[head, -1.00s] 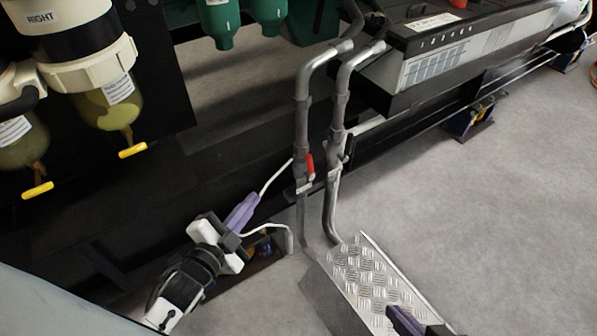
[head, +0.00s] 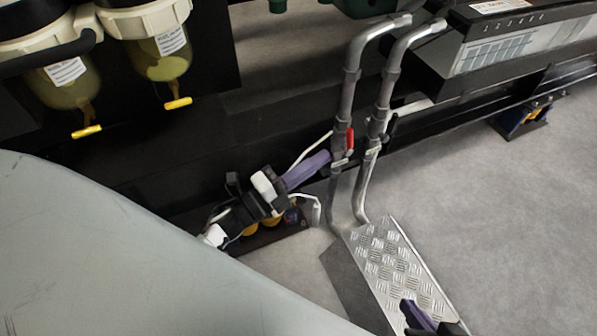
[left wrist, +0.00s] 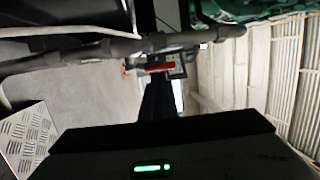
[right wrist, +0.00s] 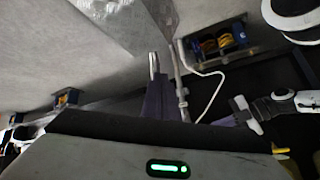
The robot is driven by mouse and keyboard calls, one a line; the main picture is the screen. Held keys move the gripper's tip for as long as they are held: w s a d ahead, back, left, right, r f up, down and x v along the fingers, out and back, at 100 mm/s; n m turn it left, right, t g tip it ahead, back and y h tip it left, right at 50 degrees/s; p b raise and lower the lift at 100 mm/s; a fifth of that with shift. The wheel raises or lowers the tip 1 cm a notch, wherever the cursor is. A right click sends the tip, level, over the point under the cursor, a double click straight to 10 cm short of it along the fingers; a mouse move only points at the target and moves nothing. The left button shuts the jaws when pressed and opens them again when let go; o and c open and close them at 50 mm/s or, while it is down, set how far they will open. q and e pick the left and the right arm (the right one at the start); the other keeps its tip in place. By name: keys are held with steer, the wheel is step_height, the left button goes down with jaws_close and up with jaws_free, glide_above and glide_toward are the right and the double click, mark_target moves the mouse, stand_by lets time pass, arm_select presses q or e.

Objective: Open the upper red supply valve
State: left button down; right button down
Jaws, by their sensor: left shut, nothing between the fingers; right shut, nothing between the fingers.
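The red valve lever (head: 349,139) sits on the left one of two grey vertical pipes (head: 348,95), in line with the pipe. It also shows in the left wrist view (left wrist: 160,67), just beyond the fingers. My left gripper (head: 322,160) is shut and empty, its purple fingertips a little to the left of the lever and slightly below it; I cannot tell whether they touch the pipe. My right gripper (head: 408,306) is shut and empty over the lower end of the tread-plate step, away from the valve. The right wrist view shows its dark fingers (right wrist: 155,100).
A dark lever (head: 391,125) is on the right pipe. A tread-plate step (head: 390,250) stands below the pipes. Filter bowls with yellow drain taps (head: 178,103) hang at the upper left. A black frame rail runs behind.

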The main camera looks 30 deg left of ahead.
mark_target(349, 142)
arm_select(q)
steer(key=x, duration=0.5)
steer(key=shift+w+r+b, duration=0.1)
steer(key=shift+w+b, duration=0.15)
steer(key=shift+b, duration=0.15)
